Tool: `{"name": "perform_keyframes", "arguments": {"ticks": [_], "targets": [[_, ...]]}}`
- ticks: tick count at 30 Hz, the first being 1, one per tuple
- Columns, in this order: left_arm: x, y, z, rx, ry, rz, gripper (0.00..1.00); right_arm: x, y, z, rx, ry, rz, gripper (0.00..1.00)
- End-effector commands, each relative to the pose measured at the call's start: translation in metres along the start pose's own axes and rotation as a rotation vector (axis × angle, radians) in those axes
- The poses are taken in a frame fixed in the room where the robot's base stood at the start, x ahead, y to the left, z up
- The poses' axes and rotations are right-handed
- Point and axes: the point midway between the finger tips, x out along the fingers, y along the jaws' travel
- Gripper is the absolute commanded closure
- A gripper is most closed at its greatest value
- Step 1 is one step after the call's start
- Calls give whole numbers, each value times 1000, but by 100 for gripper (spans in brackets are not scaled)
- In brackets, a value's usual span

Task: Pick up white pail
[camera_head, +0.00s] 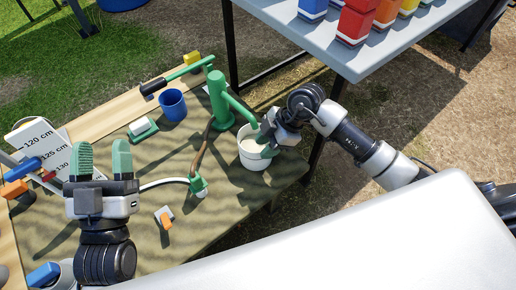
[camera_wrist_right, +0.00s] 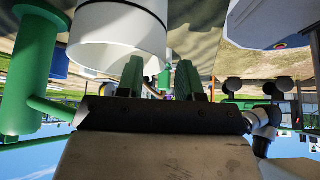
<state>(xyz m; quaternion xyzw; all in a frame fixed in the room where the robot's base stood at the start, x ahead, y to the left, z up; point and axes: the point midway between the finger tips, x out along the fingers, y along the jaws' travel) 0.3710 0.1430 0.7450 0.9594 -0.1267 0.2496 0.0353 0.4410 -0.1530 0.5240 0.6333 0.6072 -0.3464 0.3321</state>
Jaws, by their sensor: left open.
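The white pail (camera_head: 252,159) stands upright near the right edge of the camouflage-covered table, beneath the green pump's spout. It also shows large and upside down in the right wrist view (camera_wrist_right: 115,35). My right gripper (camera_head: 268,143) is at the pail's right side, over its rim. In the wrist view its two green fingers (camera_wrist_right: 160,82) are apart, with a gap between them; whether they touch the pail is unclear. My left gripper (camera_head: 102,160) is open and empty at the table's left, fingers pointing away from me, far from the pail.
The green hand pump (camera_head: 218,105) stands just left of the pail. A blue cup (camera_head: 173,105), a green-and-white brush (camera_head: 142,129), a hose valve (camera_head: 198,186) and a depth board (camera_head: 36,145) share the table.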

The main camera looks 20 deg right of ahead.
Motion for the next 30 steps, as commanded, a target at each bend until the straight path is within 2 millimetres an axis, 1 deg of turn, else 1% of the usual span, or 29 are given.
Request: {"name": "perform_keyframes", "arguments": {"ticks": [1,7,11,17,18,20,24,25,30], "targets": [[-1,1,-4,-2,53,2,45,6,-2,0,-1,1,-1,64],[-4,4,-24,-9,213,9,45,13,-5,-3,1,0,1,64],[-5,4,-30,-11,250,10,45,14,-6,-4,2,0,1,64],[-5,4,-30,-11,253,10,45,14,-6,-4,2,0,1,64],[-5,4,-30,-11,253,10,45,14,-6,-4,2,0,1,67],[-5,4,-30,-11,252,10,45,14,-6,-4,2,0,1,76],[-5,4,-30,-11,252,10,45,14,-6,-4,2,0,1,98],[-5,4,-30,-11,252,10,45,14,-6,-4,2,0,1,100],[-5,4,-30,-10,252,10,45,14,-6,-4,2,-1,1,100]]}}
